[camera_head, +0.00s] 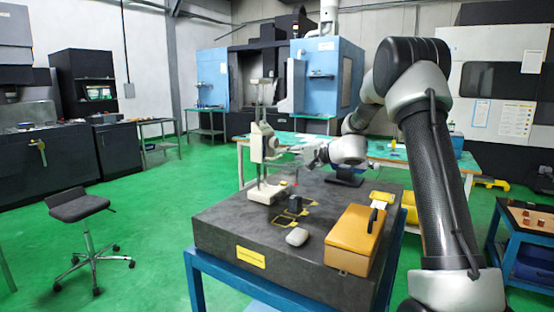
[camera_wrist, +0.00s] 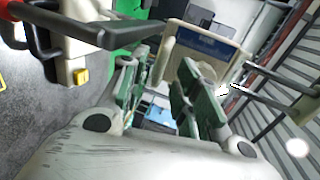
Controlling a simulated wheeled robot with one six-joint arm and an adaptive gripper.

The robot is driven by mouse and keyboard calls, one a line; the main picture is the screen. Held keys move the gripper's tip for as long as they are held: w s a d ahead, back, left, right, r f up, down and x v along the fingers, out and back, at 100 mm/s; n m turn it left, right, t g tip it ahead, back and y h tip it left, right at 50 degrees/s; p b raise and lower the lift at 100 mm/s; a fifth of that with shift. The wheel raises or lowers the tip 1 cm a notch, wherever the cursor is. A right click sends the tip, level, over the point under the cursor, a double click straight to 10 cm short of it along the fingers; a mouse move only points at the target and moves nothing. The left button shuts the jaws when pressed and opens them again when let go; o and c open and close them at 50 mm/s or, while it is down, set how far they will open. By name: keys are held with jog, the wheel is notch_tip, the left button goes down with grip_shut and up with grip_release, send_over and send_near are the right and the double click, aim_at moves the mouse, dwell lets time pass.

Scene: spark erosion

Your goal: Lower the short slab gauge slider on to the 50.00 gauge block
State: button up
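The cream height gauge (camera_head: 262,150) stands upright on the dark granite slab, its slider on the column. In the wrist view a cream housing with a blue panel (camera_wrist: 208,42), apparently the slider, lies just beyond my fingers. My gripper (camera_head: 300,152) is beside the column on its right, at slider height. In the wrist view my gripper (camera_wrist: 165,95) has its green-padded fingers apart with a gap between them; I see no clear grip on the slider. Small dark blocks (camera_head: 294,206) stand near the gauge base; I cannot tell which is the 50.00 gauge block.
The granite slab (camera_head: 225,232) also bears yellow outlines (camera_head: 284,219), a pale rounded object (camera_head: 297,237) and an orange case (camera_head: 350,240) with a dark handle at the right front. A stool (camera_head: 80,206) stands on the floor at left. A green-topped bench (camera_head: 395,157) is behind.

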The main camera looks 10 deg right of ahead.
aim_at(279, 157)
jog(key=x, duration=0.4)
jog(key=shift+w+a, duration=0.1)
jog(key=shift+w, duration=0.05)
grip_shut()
jog(key=shift+f, duration=2.5)
grip_release()
jog(key=shift+f, duration=0.1)
jog(key=shift+a+r, duration=0.1)
jog(key=shift+r, duration=0.15)
